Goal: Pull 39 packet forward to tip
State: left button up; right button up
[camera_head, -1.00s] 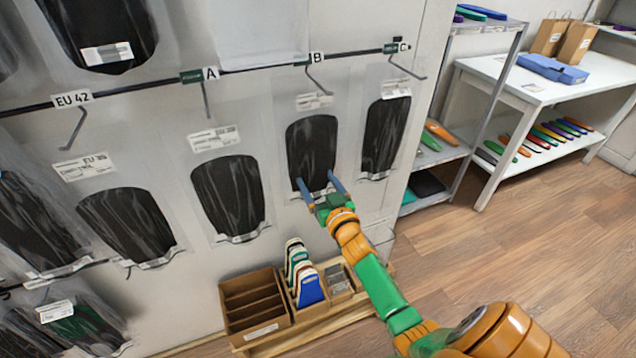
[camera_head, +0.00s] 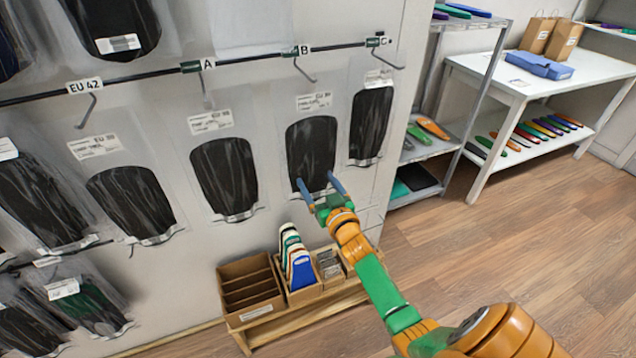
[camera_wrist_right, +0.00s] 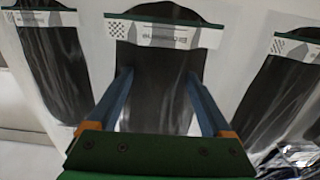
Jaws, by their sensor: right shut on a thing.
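The packet with the EU 39 label (camera_head: 314,101) is a clear bag with a dark insole (camera_head: 311,148), hanging below hook B on the wall rail. My right gripper (camera_head: 320,185) is at its lower end, with one blue finger near each lower side. In the right wrist view, the packet's dark face (camera_wrist_right: 158,82) shows between the two fingers of my right gripper (camera_wrist_right: 160,80), with a printed white band across it. The gripper is shut on this packet. Where the fingers touch it is hard to see. My left gripper is not in view.
Other packets hang close by on the left (camera_head: 224,175) and right (camera_head: 371,122). Below stand a cardboard bin (camera_head: 250,290) and a box of coloured insoles (camera_head: 298,268) on a wooden stand. A metal shelf (camera_head: 425,150) is at right, with open floor in front.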

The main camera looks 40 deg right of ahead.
jog(key=shift+w, duration=0.15)
jog(key=o, duration=1.2)
jog(key=shift+w+f, duration=0.1)
jog(key=v, duration=0.7)
jog(key=shift+p, duration=0.3)
jog(key=shift+d, duration=0.1)
